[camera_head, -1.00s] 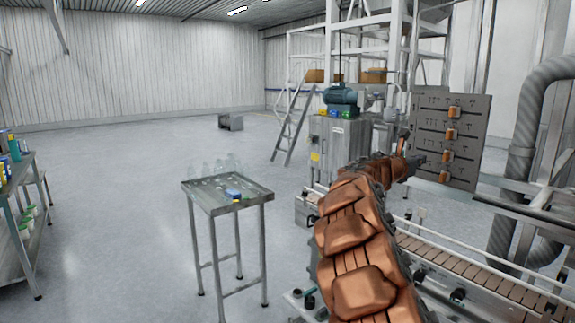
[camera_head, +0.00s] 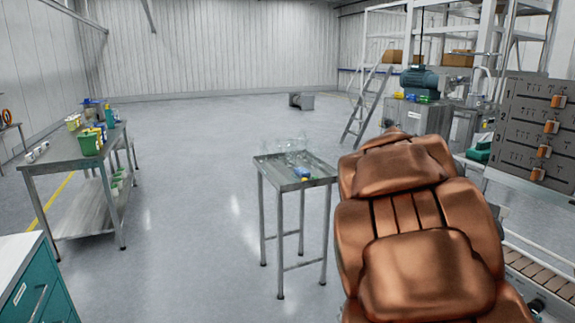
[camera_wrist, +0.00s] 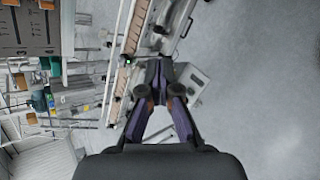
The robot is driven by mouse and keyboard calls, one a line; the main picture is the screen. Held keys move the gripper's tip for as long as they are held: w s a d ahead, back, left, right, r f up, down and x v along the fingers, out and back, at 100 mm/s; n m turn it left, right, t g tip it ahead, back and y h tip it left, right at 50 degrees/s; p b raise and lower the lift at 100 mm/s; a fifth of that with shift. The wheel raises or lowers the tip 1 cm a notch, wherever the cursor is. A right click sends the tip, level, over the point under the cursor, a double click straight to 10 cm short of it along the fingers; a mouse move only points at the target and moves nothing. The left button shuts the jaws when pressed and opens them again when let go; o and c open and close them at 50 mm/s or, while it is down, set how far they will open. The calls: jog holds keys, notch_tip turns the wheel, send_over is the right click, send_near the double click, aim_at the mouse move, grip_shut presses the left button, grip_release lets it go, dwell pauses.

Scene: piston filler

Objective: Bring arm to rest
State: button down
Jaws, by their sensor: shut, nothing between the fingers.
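My gripper (camera_wrist: 160,98) shows in the wrist view with its dark fingers drawn together and nothing between them. It hangs in the air, with the conveyor machine and grey floor beyond it. In the head view my copper-coloured arm fills the lower right and hides the gripper. The arm is bent close to the camera, to the right of the small steel table.
The small steel table (camera_head: 269,169) holds clear bottles (camera_head: 290,148) and a blue item. A long workbench (camera_head: 62,161) with tubs stands left, a teal cabinet (camera_head: 38,287) at lower left. The conveyor (camera_head: 540,276) and switch panel (camera_head: 530,130) are right. The middle floor is open.

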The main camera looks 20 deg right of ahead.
jog(key=s+a+f+m+y, duration=0.1)
jog(key=s+a+f+y, duration=0.2)
jog(key=a, duration=0.9)
jog(key=s+a+f+m+y, duration=0.2)
jog(key=s+a+f+y, duration=0.2)
jog(key=s+a+f, duration=0.4)
jog(key=s+a+f+m+g+y, duration=0.1)
jog(key=s+a+f+y, duration=0.2)
jog(key=a, duration=1.4)
jog(key=s+f, duration=0.2)
jog(key=s, duration=0.1)
jog(key=shift+a+f+m, duration=0.3)
jog(key=shift+a+f, duration=0.05)
jog(key=shift+a, duration=0.05)
jog(key=shift+s+d, duration=0.1)
